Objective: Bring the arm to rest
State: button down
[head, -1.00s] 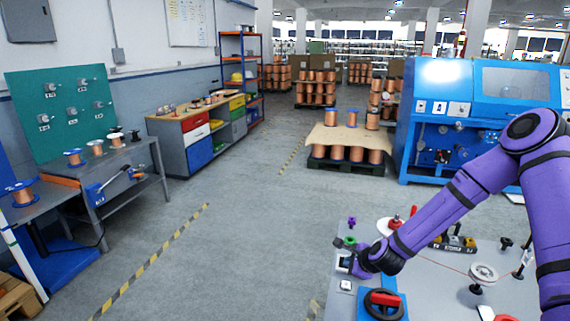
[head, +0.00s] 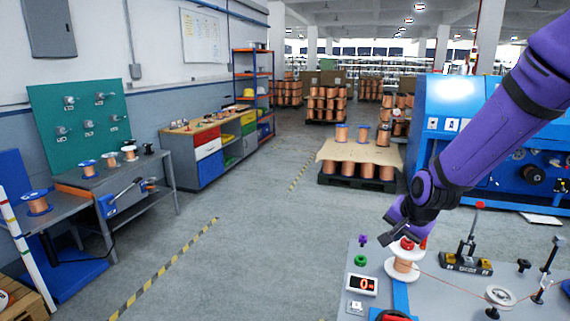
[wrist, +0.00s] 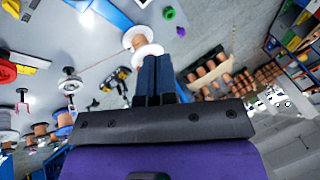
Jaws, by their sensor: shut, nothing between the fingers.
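My gripper (head: 398,230) is at the end of my purple arm, over the back left part of the grey bench (head: 340,307) at the lower right of the head view. Its fingers (wrist: 156,75) lie together in the wrist view, with nothing between them. A white-flanged copper spool (head: 403,267) with a red knob on top stands on the bench just below and beside my gripper. The spool also shows in the wrist view (wrist: 140,40), beyond the fingertips. I cannot tell whether the fingers touch it.
A display reading 0 (head: 362,284), a green knob (head: 361,260), a purple knob (head: 363,239) and a white pulley (head: 500,296) are on the bench. A blue machine (head: 440,125) stands behind my arm.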

jog(key=s+d+r+n+h, duration=0.15)
jog(key=s+r+n, duration=0.35)
jog(key=s+r, duration=0.85)
jog(key=s+d+r+n, duration=0.1)
jog(key=s+r, duration=0.2)
jog(key=s, duration=0.4)
jog(key=s+r+n, duration=0.2)
jog(key=s+r, duration=0.1)
jog(key=s, duration=0.4)
jog(key=shift+s+d+r, duration=0.15)
jog(key=shift+s+d, duration=0.25)
